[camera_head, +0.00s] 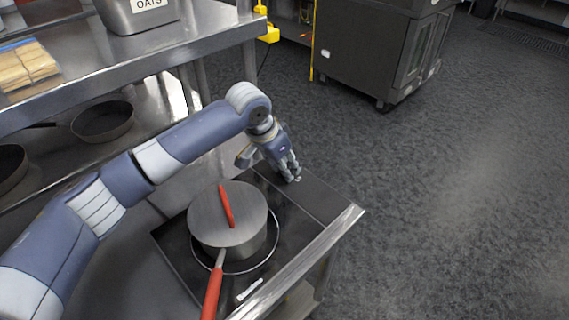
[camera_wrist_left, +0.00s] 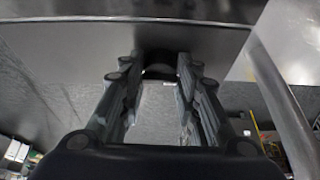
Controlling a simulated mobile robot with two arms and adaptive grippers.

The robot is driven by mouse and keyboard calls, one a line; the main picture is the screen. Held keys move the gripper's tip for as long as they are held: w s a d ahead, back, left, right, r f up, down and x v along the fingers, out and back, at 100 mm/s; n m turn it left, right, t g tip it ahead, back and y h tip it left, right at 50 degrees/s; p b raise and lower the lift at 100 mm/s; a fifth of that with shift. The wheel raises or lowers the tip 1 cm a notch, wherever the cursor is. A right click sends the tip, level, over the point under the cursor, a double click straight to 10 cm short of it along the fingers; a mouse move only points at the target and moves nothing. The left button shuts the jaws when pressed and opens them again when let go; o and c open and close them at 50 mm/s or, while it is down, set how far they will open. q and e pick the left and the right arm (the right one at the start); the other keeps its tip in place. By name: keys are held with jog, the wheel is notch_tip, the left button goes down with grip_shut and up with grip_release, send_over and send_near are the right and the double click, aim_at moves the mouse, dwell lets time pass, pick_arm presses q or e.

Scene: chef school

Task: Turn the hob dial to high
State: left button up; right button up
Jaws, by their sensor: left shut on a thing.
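The black hob (camera_head: 293,232) is set into the steel counter, with a lidded pot on its ring. My left gripper (camera_head: 291,176) reaches down to the hob's far right end, beyond the pot. In the left wrist view, the two fingers of my left gripper (camera_wrist_left: 160,75) are on either side of a dark round dial (camera_wrist_left: 158,66) and are shut on it. The dial's pointer and markings cannot be seen. In the head view the fingers hide the dial. My right gripper is not in view.
The pot (camera_head: 230,238) has a red lid handle and a long red handle towards the front. A steel shelf (camera_head: 130,57) with an oats container (camera_head: 140,17) is at the upper left. Pans (camera_head: 103,121) sit below it. Open floor (camera_head: 450,200) lies to the right.

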pick_arm(q)
jog(key=shift+r+m+g+h+p, duration=0.15)
jog(key=shift+m+g+h+p, duration=0.2)
jog(key=shift+m+p, duration=0.75)
jog(key=m+g, duration=0.1)
jog(key=m, duration=0.1)
jog(key=shift+w+m+p, duration=0.15)
jog(key=shift+m+p, duration=0.25)
jog(key=m, duration=0.1)
jog(key=m+g, duration=0.1)
jog(key=shift+f+m+h+b, duration=0.25)
jog(key=shift+m+b, duration=0.05)
jog(key=shift+w+m+g+b, duration=0.15)
jog(key=shift+m+g+b, duration=0.7)
jog(key=shift+m, duration=0.95)
jog(key=shift+r, duration=0.1)
jog(key=shift+a, duration=0.1)
jog(key=o, duration=1.1)
jog(key=shift+c, duration=0.2)
